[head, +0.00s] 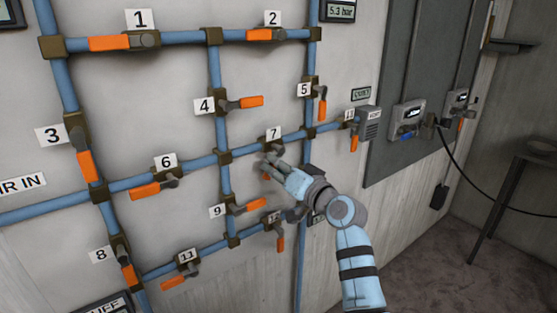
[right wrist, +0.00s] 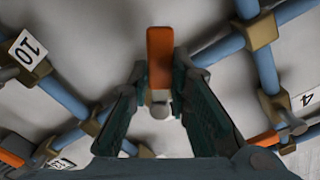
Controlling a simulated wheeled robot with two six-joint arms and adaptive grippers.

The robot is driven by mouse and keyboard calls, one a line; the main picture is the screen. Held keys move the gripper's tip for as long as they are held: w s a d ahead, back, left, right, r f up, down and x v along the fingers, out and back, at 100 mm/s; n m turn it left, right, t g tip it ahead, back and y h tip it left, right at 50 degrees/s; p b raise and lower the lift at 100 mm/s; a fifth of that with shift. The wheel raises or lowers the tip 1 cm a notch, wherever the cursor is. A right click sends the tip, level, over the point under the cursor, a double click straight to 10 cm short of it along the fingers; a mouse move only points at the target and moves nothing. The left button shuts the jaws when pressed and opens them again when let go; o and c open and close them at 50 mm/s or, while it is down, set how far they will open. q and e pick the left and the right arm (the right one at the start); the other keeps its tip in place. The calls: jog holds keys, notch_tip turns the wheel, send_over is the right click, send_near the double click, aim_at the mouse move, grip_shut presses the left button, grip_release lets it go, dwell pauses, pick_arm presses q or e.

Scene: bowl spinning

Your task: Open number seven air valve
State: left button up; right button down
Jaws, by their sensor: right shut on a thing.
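The number seven label (head: 273,134) sits above its valve on a blue pipe in the middle of the head view. My right gripper (head: 271,167) reaches the valve from the lower right and covers much of it. A small part of the orange handle (head: 266,177) shows below the fingers. In the right wrist view the orange handle (right wrist: 160,52) stands between the two dark fingertips of my right gripper (right wrist: 160,72), which is shut on it. The handle appears to hang down, across the pipe. My left gripper is not in view.
Other orange-handled valves surround it: valve 4 (head: 250,102), valve 5 (head: 322,108), valve 6 (head: 146,190) and valve 9 (head: 249,206). Blue pipes with brown joints run over the pale wall. A grey panel (head: 420,80) is at the right, and a dark cable hangs beside it.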

dwell(0.4)
jog(key=c, duration=1.5)
grip_release()
jog(key=shift+s, duration=0.1)
jog(key=v, duration=1.2)
